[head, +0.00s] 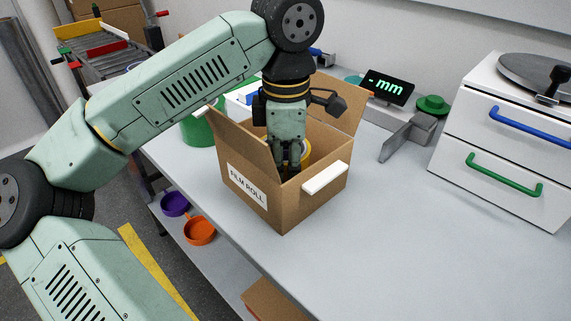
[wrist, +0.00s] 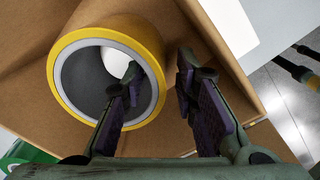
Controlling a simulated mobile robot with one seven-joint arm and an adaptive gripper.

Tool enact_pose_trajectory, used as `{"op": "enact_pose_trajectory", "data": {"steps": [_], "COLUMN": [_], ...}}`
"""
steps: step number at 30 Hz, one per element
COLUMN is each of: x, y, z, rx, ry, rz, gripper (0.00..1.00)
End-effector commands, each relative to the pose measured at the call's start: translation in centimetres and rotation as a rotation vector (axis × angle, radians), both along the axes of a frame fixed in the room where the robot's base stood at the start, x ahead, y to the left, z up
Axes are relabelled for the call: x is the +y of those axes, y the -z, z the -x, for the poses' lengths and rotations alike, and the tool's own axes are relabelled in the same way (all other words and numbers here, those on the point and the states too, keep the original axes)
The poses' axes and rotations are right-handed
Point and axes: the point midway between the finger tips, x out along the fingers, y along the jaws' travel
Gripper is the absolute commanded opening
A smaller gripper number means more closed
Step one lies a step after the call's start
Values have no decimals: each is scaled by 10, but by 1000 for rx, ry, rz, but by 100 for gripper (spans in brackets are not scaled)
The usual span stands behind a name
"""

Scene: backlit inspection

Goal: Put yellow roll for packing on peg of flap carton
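The carton (head: 307,208), labelled FILM ROLL, stands on the bench with its flaps open; its brown inside shows in the wrist view (wrist: 30,85). The yellow roll (wrist: 75,42) has a grey core and is inside the carton. A white rounded thing (wrist: 119,62), possibly the peg, shows through its hole; I cannot tell whether the roll is seated on it. My gripper (wrist: 160,72) is open and reaches down into the carton. One finger overlaps the hole, the other is outside the roll's wall. In the head view my gripper (head: 289,168) hides most of the roll (head: 307,152).
A white drawer unit (head: 500,145) with blue and green handles stands at right. A display (head: 387,87), a grey bracket (head: 405,137) and a green part (head: 433,104) are behind. Purple (head: 175,204) and orange (head: 200,231) bowls sit lower left. The bench front is clear.

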Motion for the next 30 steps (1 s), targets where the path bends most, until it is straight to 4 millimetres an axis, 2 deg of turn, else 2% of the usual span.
{"op": "enact_pose_trajectory", "data": {"steps": [10, 14, 17, 24, 30], "x": [0, 0, 0, 0, 0], "y": [0, -9, -25, -78, -108], "z": [0, 0, 0, 1, 2], "rx": [1, -1, -2, -3, -1], "ry": [0, -1, -1, -4, -3], "rz": [0, 0, 0, -3, -1], "gripper": [33, 33, 33, 33, 33]}}
